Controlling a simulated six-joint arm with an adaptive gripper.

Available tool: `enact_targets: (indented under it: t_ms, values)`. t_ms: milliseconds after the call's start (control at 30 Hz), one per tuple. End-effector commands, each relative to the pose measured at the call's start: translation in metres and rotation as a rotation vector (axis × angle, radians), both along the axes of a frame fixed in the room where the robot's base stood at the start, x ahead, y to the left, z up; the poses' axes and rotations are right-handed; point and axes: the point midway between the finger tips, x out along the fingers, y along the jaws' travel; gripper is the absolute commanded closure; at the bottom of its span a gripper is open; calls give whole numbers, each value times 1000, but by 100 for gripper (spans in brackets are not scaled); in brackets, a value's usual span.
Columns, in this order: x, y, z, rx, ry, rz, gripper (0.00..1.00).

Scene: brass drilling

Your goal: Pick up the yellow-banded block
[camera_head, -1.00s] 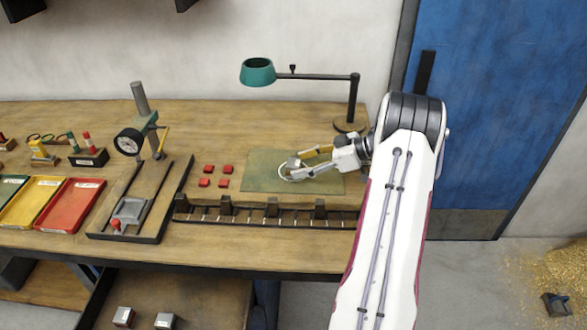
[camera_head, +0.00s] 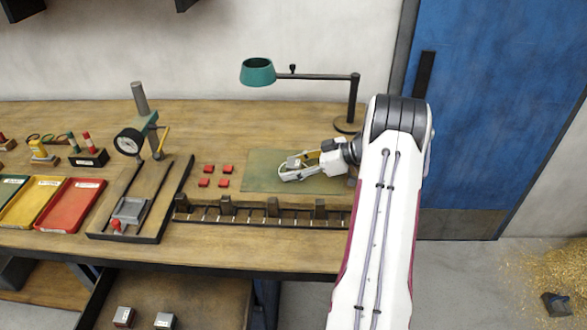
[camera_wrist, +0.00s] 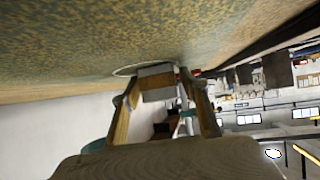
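My gripper (camera_head: 291,169) is low over the green mat, at its middle-right, with its two fingers apart. In the wrist view my gripper (camera_wrist: 160,88) has a pale grey block (camera_wrist: 157,84) between its fingertips, with a pale ring behind it at the mat. Narrow gaps seem to show on both sides of the block, but contact is hard to judge.
The green mat (camera_head: 262,158) lies on the wooden bench. Several red pieces (camera_head: 208,169) sit left of it, and a slotted rack (camera_head: 265,214) runs along its front. A teal lamp (camera_head: 257,72) arches over from behind. Two blocks (camera_head: 124,315) (camera_head: 165,320) lie in the lower left drawer.

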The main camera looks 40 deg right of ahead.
Motion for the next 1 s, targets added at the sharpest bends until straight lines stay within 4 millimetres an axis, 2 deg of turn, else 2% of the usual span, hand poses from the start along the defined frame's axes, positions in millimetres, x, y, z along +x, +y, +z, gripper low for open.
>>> enact_targets:
  t_ms: [33,133,167,633,767,1000]
  values:
    - [0,0,0,0,0,0,73]
    - [0,0,0,0,0,0,99]
    - [0,0,0,0,0,0,100]
    - [1,-1,9,-2,-4,0,100]
    - [0,-1,19,-2,-4,1,100]
    - [1,-1,50,-4,-5,0,100]
